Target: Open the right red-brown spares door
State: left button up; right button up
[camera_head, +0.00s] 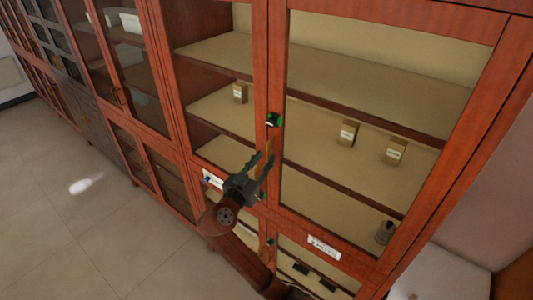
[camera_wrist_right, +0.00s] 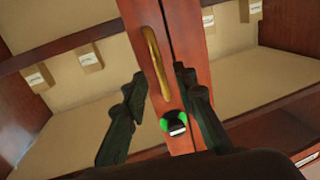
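The right red-brown glass door (camera_head: 400,248) fills the right of the head view. It looks shut, flush with its neighbour. A brass bar handle (camera_wrist_right: 156,62) stands upright at the meeting edge of the doors. A black knob with green sides (camera_head: 273,119) sits by one end of the handle and also shows in the right wrist view (camera_wrist_right: 174,123). My right gripper (camera_head: 265,158) is open in front of the handle. In the right wrist view its two fingers stand on either side of the handle, apart from it. My left gripper is out of view.
Behind the glass, shelves hold small tan boxes (camera_head: 348,133) and a grey item (camera_head: 385,232). A white label (camera_head: 324,247) is on the lower right door frame. More cabinets run left. The tiled floor (camera_head: 70,210) is clear; a white surface (camera_head: 440,275) stands at right.

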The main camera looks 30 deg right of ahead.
jog(key=shift+p+x, duration=0.3)
jog(key=shift+x, duration=1)
jog(key=shift+c, duration=0.6)
jog(key=shift+a, duration=0.1)
grip_shut()
